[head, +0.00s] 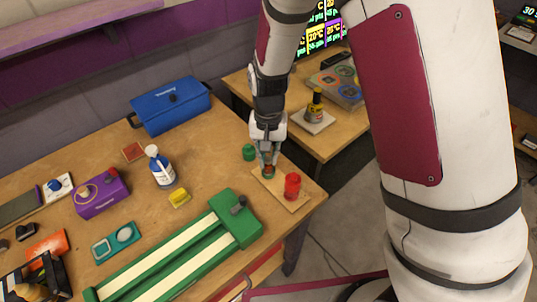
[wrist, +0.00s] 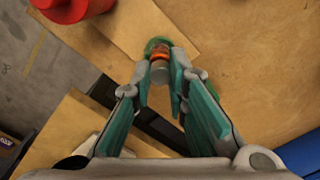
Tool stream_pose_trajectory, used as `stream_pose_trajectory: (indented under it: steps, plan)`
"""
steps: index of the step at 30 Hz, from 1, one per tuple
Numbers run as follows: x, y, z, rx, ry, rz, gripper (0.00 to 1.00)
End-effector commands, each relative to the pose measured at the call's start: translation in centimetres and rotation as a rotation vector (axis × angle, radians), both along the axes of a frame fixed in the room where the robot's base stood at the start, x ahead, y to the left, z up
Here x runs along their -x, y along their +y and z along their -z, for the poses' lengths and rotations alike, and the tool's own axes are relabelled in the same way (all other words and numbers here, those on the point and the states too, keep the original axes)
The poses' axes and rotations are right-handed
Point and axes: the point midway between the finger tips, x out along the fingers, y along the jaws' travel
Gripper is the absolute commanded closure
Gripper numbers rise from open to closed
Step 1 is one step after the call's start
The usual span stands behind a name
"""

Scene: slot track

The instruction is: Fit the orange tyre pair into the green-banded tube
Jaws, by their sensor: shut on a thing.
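My gripper (wrist: 166,75) is shut on the orange tyre pair (wrist: 160,55), a small orange piece with a grey end facing the wrist camera. Just beyond the fingertips, in line with the piece, is the green rim of the green-banded tube (wrist: 157,41). The orange piece overlaps this rim in the picture; I cannot tell how deep it sits. In the head view my gripper (head: 268,167) points down at the left part of a small wooden board (head: 279,196); the fingers largely hide the piece and tube there.
A red cylinder (head: 292,186) stands close right of my gripper on the board. A green cylinder (head: 249,152) stands to its left. A green track (head: 190,254), yellow block (head: 180,198), spray bottle (head: 162,172) and blue box (head: 171,108) are farther left. The table edge is right.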

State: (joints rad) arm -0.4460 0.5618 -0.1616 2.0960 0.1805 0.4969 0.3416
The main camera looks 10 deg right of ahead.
Motion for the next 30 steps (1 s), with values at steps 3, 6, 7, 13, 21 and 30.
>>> stream_pose_trajectory:
  steps: [3,6,7,13,21,30]
  plan:
    - [0.0,0.0,0.2,0.0,0.0,0.0,1.0]
    - [0.0,0.0,0.3,0.0,0.0,0.0,0.74]
    - [0.0,0.0,0.3,0.0,0.0,0.0,0.67]
    - [0.0,0.0,0.2,0.0,0.0,0.0,0.65]
    - [-0.1,0.1,-1.0,-0.002,-0.002,0.0,0.65]
    - [-0.2,0.1,-6.8,-0.002,-0.006,0.0,0.65]
